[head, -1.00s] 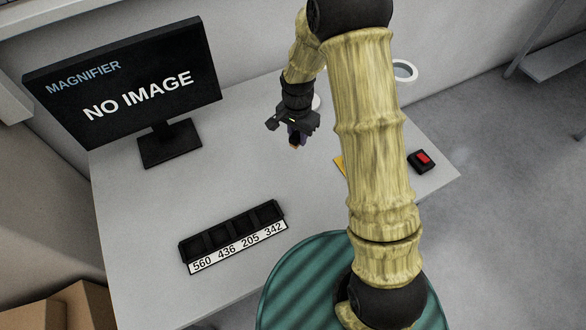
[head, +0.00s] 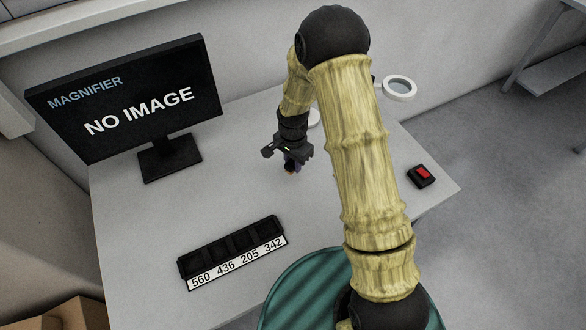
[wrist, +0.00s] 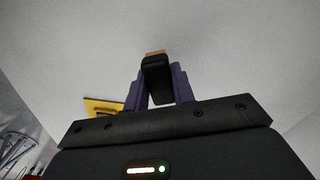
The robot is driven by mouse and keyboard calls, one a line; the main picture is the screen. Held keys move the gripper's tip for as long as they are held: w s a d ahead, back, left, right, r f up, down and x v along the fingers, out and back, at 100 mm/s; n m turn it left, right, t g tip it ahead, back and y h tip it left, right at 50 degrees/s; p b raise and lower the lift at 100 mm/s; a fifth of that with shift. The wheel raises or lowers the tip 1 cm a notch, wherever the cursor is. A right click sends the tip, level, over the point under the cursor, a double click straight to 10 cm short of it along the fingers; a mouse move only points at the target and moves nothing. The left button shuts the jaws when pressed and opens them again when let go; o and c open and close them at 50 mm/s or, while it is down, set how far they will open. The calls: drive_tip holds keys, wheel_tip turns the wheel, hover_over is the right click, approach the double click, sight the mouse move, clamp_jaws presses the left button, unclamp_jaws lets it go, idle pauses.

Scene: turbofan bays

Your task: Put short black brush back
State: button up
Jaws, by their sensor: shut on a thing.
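My gripper (head: 290,165) is shut on the short black brush (wrist: 157,78), above the grey table. In the wrist view the brush is a black block with a tan tip, between two purple fingers. A black tray (head: 228,245) with several compartments lies at the table's front left, apart from my gripper. Its white label reads 560, 436, 205, 342. The compartments look empty.
A yellow object (wrist: 102,107) with a dark part lies left of my gripper in the wrist view. A monitor (head: 130,98) stands at the back left. A black box with a red top (head: 422,175) and a round white magnifier (head: 399,88) are at right. The table's middle (head: 190,195) is clear.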

sight(293, 176)
drive_tip(key=shift+f+p, duration=0.35)
drive_tip(key=shift+f, duration=1.75)
drive_tip(key=shift+f, duration=0.15)
drive_tip(key=o, duration=0.9)
wheel_tip(293, 176, up, 12)
drive_tip(key=shift+r+b, duration=0.2)
drive_tip(key=shift+b, duration=0.75)
